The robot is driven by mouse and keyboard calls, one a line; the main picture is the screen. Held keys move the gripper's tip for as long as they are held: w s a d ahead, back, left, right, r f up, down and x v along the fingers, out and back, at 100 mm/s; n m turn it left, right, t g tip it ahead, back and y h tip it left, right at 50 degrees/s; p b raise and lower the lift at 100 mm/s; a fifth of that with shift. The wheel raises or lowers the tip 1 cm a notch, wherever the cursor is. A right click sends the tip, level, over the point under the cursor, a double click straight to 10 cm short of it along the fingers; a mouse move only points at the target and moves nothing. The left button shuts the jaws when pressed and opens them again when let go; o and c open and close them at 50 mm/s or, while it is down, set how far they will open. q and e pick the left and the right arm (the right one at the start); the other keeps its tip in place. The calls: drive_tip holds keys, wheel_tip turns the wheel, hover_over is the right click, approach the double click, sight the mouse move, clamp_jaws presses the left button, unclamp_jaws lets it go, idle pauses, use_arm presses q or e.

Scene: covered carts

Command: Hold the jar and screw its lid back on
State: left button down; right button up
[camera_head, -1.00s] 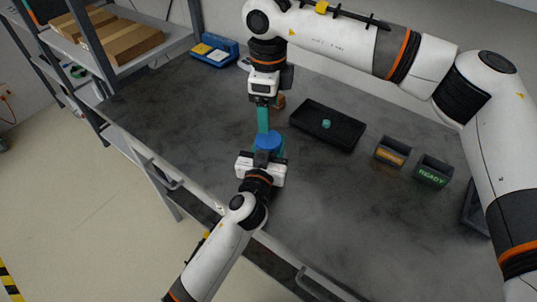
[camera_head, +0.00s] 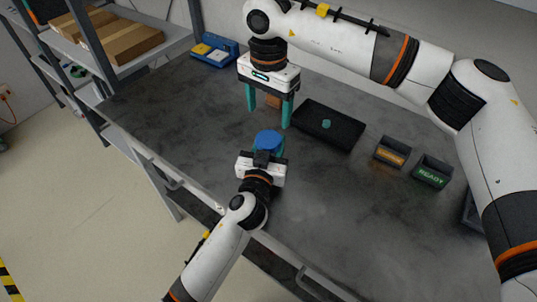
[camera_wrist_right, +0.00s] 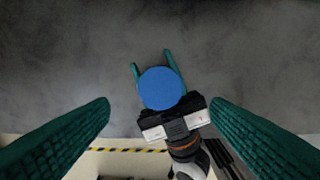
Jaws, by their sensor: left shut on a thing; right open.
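The blue round lid (camera_head: 268,140) sits on top of the jar at my left gripper, and it shows as a full blue disc in the right wrist view (camera_wrist_right: 161,88). The jar's body is mostly hidden under the lid and behind the gripper. My left gripper (camera_head: 267,153) is shut on the jar from the near side, low over the table, with its teal fingers on either side. My right gripper (camera_head: 269,118) is open and empty, pointing down above and slightly behind the lid. Its fingertips are apart from the lid. I cannot tell how tightly the lid sits.
A black tray (camera_head: 345,140) with a small teal piece (camera_head: 326,124) lies right of the jar. Two small labelled bins, one orange-marked (camera_head: 392,152) and one READY (camera_head: 432,172), stand farther right. A small brown thing (camera_head: 273,101) is behind my right gripper. The table's front is clear.

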sight(268, 139)
drive_tip(key=shift+f, duration=0.1)
drive_tip(key=shift+f, duration=3.95)
drive_tip(key=shift+c, duration=0.3)
drive_tip(key=c, duration=0.9)
drive_tip(key=m, duration=0.6)
drive_tip(key=shift+m, duration=0.4)
drive_tip(key=o, duration=1.1)
drive_tip(key=shift+c, duration=0.2)
